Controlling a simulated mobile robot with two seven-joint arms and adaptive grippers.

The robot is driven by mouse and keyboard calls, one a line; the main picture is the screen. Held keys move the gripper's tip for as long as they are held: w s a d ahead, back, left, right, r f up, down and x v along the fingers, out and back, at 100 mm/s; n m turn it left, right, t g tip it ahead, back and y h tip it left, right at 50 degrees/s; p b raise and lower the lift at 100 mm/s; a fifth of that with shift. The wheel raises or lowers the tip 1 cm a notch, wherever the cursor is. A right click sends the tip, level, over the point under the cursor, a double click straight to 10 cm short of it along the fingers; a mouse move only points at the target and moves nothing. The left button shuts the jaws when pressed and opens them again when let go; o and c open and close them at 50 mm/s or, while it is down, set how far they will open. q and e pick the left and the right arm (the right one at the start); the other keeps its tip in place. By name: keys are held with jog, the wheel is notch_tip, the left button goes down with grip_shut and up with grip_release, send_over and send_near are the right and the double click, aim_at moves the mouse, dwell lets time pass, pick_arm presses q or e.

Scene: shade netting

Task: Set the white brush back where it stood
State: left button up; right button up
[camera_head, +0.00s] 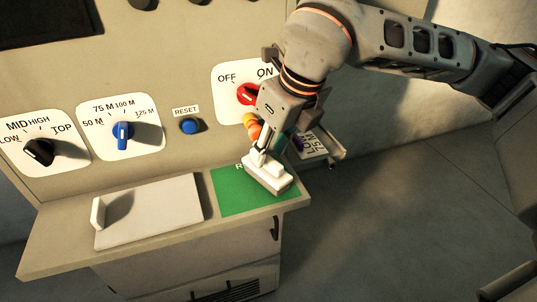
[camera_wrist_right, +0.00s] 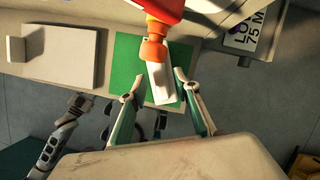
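The white brush (camera_head: 268,177) rests on the green mat (camera_head: 230,198) at the right end of the shelf. It also shows in the right wrist view (camera_wrist_right: 162,88), a long white block lying across the mat. My right gripper (camera_head: 270,152) points down just over the brush. In the right wrist view its two fingers (camera_wrist_right: 158,78) are apart, one on each side of the brush, with a gap showing at each side. A grey arm, apparently my left, shows at lower left of that view (camera_wrist_right: 62,135); its finger state is unclear.
A pale tray-like board (camera_head: 148,212) with a raised block lies left of the mat. The panel behind carries a red OFF/ON knob (camera_head: 247,93), blue knob (camera_head: 123,132), black knob (camera_head: 39,151) and reset button (camera_head: 190,126). An orange piece (camera_wrist_right: 153,46) sits close by the brush.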

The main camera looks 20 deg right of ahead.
jog(key=v, duration=0.9)
jog(key=shift+s+r, duration=0.15)
jog(key=shift+r, duration=0.1)
jog(key=shift+d, duration=0.1)
